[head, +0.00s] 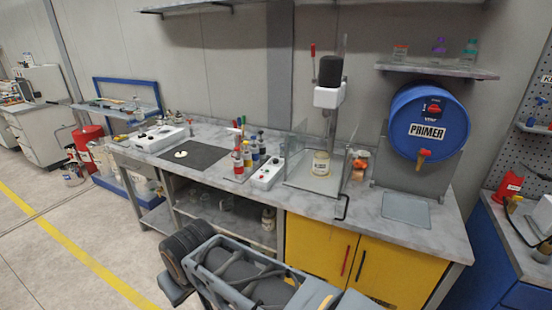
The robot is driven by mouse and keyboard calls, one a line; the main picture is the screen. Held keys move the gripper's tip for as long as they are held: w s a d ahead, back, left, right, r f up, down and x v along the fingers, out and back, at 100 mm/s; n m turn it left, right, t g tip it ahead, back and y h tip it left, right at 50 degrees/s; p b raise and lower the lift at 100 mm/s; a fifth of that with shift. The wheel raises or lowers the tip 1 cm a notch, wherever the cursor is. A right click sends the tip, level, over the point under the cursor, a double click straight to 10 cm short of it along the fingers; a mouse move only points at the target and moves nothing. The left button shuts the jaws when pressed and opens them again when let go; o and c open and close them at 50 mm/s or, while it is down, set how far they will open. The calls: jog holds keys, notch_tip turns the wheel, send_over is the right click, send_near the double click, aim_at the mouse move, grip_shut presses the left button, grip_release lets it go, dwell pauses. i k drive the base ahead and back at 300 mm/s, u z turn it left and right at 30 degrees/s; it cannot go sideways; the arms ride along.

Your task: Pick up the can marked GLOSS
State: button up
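No can in the head view has a label that I can read as GLOSS. A small can with a pale label (321,163) stands under the mixer on the bench. Another can with a pale label (268,218) stands at the right end of the open shelf below the bench. A can (72,176) is on the floor at the far left by the red cylinder; its marking is too small to tell. My gripper cannot be made out; only grey and dark parts of my own body show at the bottom.
The long grey bench (375,218) holds a mixer (329,96) with clear guards, bottles (246,155), control boxes and a blue PRIMER drum (428,122). Yellow cabinet doors (319,248) are below. A blue cabinet (487,260) stands at right. Floor at left is open.

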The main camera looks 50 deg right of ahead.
aim_at(321, 163)
jog(key=z, duration=0.05)
jog(key=i, duration=1.2)
jog(key=z, duration=1.4)
jog(key=i, duration=1)
jog(key=z, duration=1)
